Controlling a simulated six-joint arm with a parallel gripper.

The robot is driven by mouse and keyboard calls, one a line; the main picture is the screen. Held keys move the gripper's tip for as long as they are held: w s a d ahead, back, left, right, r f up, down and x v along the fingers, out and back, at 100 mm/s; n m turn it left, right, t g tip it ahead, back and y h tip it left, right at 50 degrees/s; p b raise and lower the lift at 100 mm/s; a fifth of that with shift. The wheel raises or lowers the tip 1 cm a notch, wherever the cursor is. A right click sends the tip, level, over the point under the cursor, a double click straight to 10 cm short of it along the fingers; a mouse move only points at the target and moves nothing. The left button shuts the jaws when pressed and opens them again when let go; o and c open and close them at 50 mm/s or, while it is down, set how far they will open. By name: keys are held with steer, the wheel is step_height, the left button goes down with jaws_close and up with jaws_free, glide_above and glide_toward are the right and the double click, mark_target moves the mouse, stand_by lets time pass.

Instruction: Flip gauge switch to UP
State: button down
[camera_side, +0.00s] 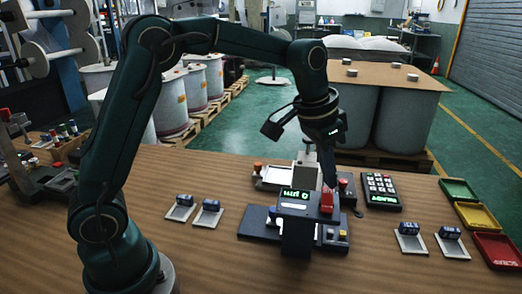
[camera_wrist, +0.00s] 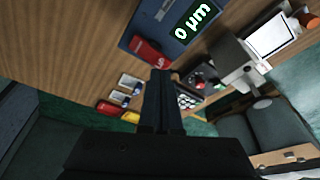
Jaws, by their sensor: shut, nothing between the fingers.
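The gauge (camera_side: 293,203) is a dark blue unit on the wooden table with a lit green display reading 0 µm. Its red switch (camera_side: 327,201) is on its right side. The wrist view shows the gauge (camera_wrist: 170,30) and the red switch (camera_wrist: 151,53), with small pale lettering that seems to read UP. My gripper (camera_side: 329,183) is shut and empty, pointing down just above the red switch. In the wrist view, my fingertips (camera_wrist: 160,74) are right beside the switch's lettered end. I cannot tell whether they touch it.
A dark keypad (camera_side: 380,190) with a green display lies to the right. Yellow, green and red trays (camera_side: 496,250) line the right edge. Small blue rolls on pale plates (camera_side: 207,212) sit left and right of the gauge. A pale stand (camera_side: 304,172) is behind it.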

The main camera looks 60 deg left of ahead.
mark_target(326, 191)
steer(key=shift+f, duration=0.8)
stand_by(0.4)
steer(key=shift+r, duration=3.55)
steer(key=s+a+r+t, duration=0.2)
steer(key=s+r, duration=0.3)
steer(key=s, duration=0.6)
steer(key=s+f+n, duration=0.3)
steer(key=s+f, duration=0.6)
steer(key=shift+s+a+y, duration=0.2)
steer(key=shift+a+y, duration=0.15)
steer(key=shift+y, duration=0.05)
